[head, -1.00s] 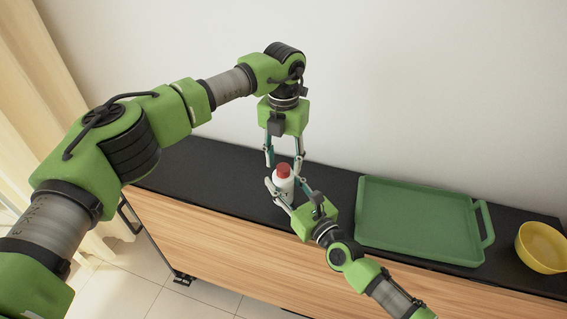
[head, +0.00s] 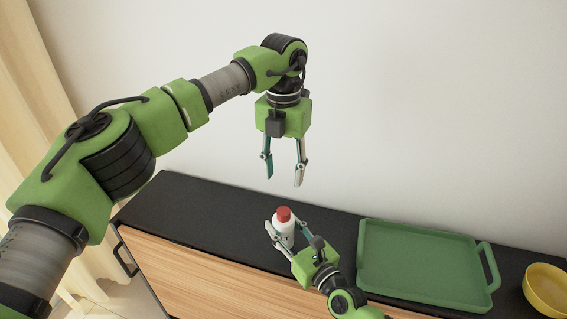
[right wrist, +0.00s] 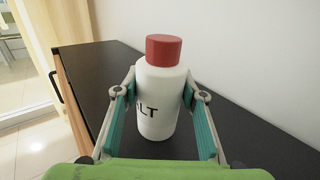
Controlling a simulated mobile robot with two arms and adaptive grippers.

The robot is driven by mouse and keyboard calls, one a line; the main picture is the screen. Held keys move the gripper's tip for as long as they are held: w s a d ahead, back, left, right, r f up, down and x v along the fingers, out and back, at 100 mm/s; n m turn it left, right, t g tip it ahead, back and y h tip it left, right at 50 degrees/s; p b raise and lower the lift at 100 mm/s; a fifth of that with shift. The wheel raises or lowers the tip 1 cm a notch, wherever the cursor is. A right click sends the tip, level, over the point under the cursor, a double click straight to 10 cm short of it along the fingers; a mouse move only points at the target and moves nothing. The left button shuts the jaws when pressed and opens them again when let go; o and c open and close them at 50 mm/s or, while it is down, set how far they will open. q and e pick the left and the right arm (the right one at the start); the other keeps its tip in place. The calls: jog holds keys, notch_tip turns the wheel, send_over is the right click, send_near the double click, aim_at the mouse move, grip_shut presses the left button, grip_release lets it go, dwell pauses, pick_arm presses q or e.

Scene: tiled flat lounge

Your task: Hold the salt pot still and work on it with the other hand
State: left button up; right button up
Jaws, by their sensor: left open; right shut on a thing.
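The salt pot (head: 284,229) is a white bottle with a red cap (head: 284,214). It stands upright on the black top of the cabinet. In the right wrist view the salt pot (right wrist: 158,98) shows the letters "LT", and its red cap (right wrist: 163,50) is on top. My right gripper (head: 281,236) is shut on the white body, one finger on each side, below the cap. My left gripper (head: 284,178) is open and empty, pointing down above the salt pot, clear of the cap.
A green tray (head: 420,297) lies on the cabinet top to the right of the salt pot. A yellow bowl (head: 548,290) stands at the far right. The black cabinet top (head: 200,205) is clear to the left. A white wall rises behind it.

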jog(key=o, duration=1.3)
